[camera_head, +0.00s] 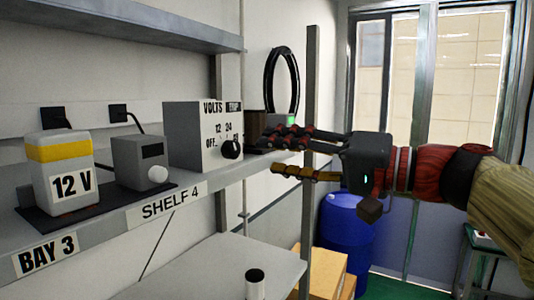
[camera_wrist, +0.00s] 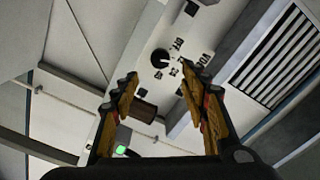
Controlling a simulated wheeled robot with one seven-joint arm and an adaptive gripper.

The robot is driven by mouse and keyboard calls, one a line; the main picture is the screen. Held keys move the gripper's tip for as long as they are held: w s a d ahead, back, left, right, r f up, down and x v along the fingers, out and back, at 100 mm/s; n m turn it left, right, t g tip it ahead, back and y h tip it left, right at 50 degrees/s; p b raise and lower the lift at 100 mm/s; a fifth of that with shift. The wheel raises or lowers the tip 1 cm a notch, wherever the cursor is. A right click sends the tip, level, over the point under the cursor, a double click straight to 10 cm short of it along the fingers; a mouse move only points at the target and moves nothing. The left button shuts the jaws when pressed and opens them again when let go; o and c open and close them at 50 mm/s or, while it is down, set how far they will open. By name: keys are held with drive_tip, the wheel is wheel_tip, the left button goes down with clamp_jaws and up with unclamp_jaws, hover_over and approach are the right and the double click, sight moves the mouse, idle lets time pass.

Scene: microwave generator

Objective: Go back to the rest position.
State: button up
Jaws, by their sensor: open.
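My gripper (camera_head: 275,152) reaches in from the right in the head view, level with the shelf. Its fingers point left, toward the grey box with a black knob (camera_head: 231,149), marked VOLTS, 12, 24 and OFF. In the wrist view my gripper (camera_wrist: 158,82) has its fingers spread wide with nothing between them. The knob (camera_wrist: 160,58) shows beyond the fingertips, apart from them. The exact gap to the box is hard to judge.
A 12 V battery (camera_head: 62,172) and a small grey box (camera_head: 141,161) stand on the dark mat left on shelf 4 (camera_head: 225,173). A blue barrel (camera_head: 345,235) and cardboard boxes (camera_head: 325,270) stand below.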

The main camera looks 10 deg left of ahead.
drive_tip(key=shift+s+d, duration=0.1)
drive_tip(key=shift+d, duration=0.05)
drive_tip(key=d+f+m+h+b, duration=0.1)
drive_tip(key=d+f+m+h, duration=0.2)
drive_tip(key=f, duration=0.9)
drive_tip(key=d+f+m+h, duration=0.1)
drive_tip(key=d+f+h, duration=0.35)
drive_tip(key=f, duration=0.75)
drive_tip(key=s+d+f+h+b, duration=0.3)
drive_tip(key=s+d+f+b, duration=0.1)
drive_tip(key=f, duration=0.7)
drive_tip(key=s+d+f+n+g+h+b, duration=0.1)
drive_tip(key=s+d+f+h+b, duration=0.2)
drive_tip(key=s+d+f+b, duration=0.2)
drive_tip(key=s+d+f+n+h+b, duration=0.1)
drive_tip(key=s+d+f+h+b, duration=0.2)
drive_tip(key=f, duration=1.5)
drive_tip(key=s+d+b, duration=0.1)
drive_tip(key=s+d, duration=0.2)
drive_tip(key=s, duration=0.3)
drive_tip(key=shift+s+d+f, duration=0.15)
drive_tip(key=shift+d, duration=0.15)
drive_tip(key=shift+c, duration=0.8)
